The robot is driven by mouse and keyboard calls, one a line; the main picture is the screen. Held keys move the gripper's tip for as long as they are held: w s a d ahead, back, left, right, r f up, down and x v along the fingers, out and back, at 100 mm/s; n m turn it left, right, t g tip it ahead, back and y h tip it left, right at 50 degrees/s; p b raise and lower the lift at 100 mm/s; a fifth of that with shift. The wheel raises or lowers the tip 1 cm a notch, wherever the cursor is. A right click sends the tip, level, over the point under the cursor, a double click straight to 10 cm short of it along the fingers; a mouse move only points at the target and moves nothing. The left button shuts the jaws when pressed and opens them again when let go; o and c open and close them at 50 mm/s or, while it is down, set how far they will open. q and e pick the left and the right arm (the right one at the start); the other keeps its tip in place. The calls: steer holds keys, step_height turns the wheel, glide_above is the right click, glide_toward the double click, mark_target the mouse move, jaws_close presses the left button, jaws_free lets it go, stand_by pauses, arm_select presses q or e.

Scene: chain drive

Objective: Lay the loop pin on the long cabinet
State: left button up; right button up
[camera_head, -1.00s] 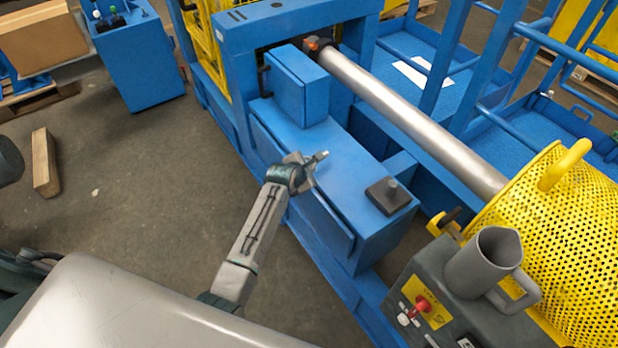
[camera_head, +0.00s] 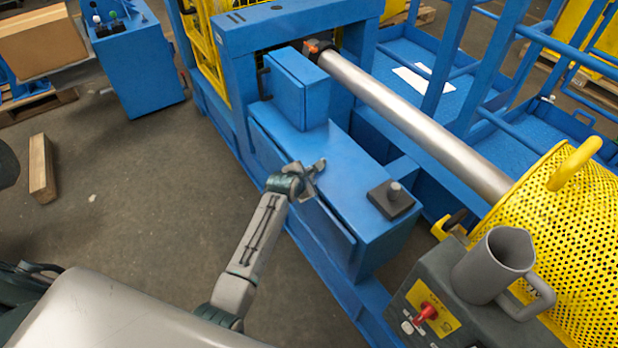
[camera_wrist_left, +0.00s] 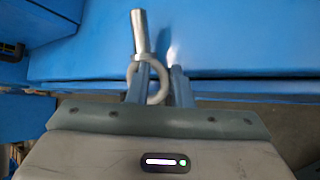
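The loop pin (camera_wrist_left: 141,32), a grey metal shaft with a ring at one end, is at the fingers of my left gripper (camera_wrist_left: 160,65) in the left wrist view. The ring is at the fingers and the shaft points away from the gripper. In the head view my left gripper (camera_head: 312,174) is over the near long edge of the long blue cabinet (camera_head: 345,178), with the pin small and hard to make out. It seems shut on the ring; a gap shows beside the right finger. Whether the pin touches the cabinet top is unclear. My right gripper is not in view.
A dark block with a grey knob (camera_head: 391,198) sits on the cabinet's near right end. A raised blue box (camera_head: 297,88) stands at its far end. A grey jug (camera_head: 490,268) stands on a control box at right. The cabinet top between box and block is clear.

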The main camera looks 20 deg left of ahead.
arm_select(q)
steer(key=shift+r, duration=0.1)
steer(key=v, duration=1.2)
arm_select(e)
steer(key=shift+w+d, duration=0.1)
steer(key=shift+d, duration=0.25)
